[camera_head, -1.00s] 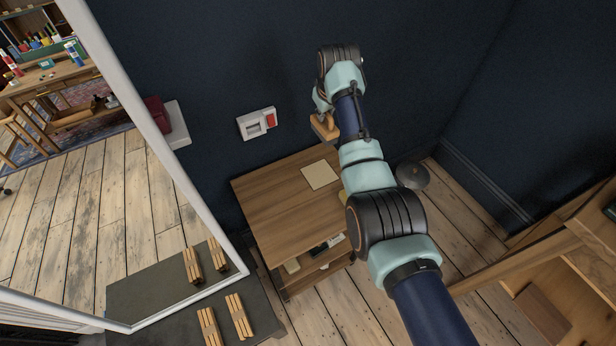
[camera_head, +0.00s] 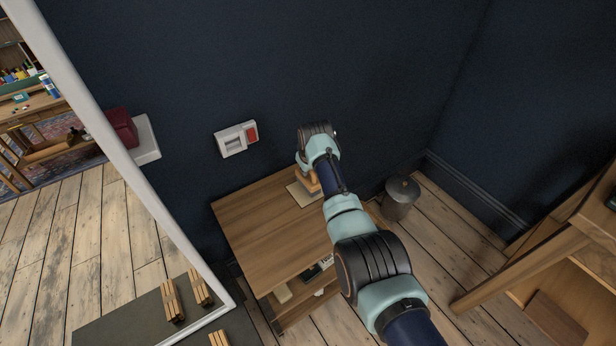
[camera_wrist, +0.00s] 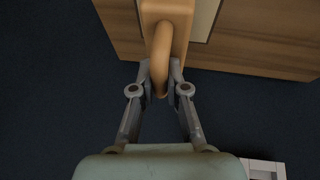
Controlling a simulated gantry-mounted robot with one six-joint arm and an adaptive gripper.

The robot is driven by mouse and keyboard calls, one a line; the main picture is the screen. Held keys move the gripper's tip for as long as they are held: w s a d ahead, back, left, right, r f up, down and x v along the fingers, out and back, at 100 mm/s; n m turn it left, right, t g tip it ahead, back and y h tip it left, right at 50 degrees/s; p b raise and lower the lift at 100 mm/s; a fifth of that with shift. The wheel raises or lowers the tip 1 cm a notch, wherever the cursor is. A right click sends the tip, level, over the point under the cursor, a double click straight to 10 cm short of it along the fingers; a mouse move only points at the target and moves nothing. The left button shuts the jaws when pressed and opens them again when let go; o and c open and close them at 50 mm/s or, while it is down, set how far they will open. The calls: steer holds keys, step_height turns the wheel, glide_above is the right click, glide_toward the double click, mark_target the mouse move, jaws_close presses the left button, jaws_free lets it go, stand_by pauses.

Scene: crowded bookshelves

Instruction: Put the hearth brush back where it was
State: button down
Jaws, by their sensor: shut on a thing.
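The hearth brush (camera_wrist: 166,38) is tan wood with a curved handle. In the wrist view my gripper (camera_wrist: 160,85) is shut on the end of that handle. In the head view a small orange-tan part of the brush (camera_head: 313,182) shows under my wrist, at the pale square pad (camera_head: 297,194) on the wooden side table (camera_head: 250,218). My arm hides the rest of the brush and the fingers there. The pad's edge also shows behind the brush in the wrist view (camera_wrist: 203,22). I cannot tell whether the brush touches the pad.
The dark wall stands close behind the table, with a white switch plate with a red part (camera_head: 236,139) on it. A lidded metal bin (camera_head: 400,197) is on the floor right of the table. Items sit on the table's lower shelf. The table top's left side is clear.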

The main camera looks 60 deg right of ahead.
mark_target(308, 177)
step_height(308, 177, down, 2)
steer(key=shift+f, duration=0.15)
steer(key=shift+f, duration=0.1)
steer(key=c, duration=1.2)
jaws_free()
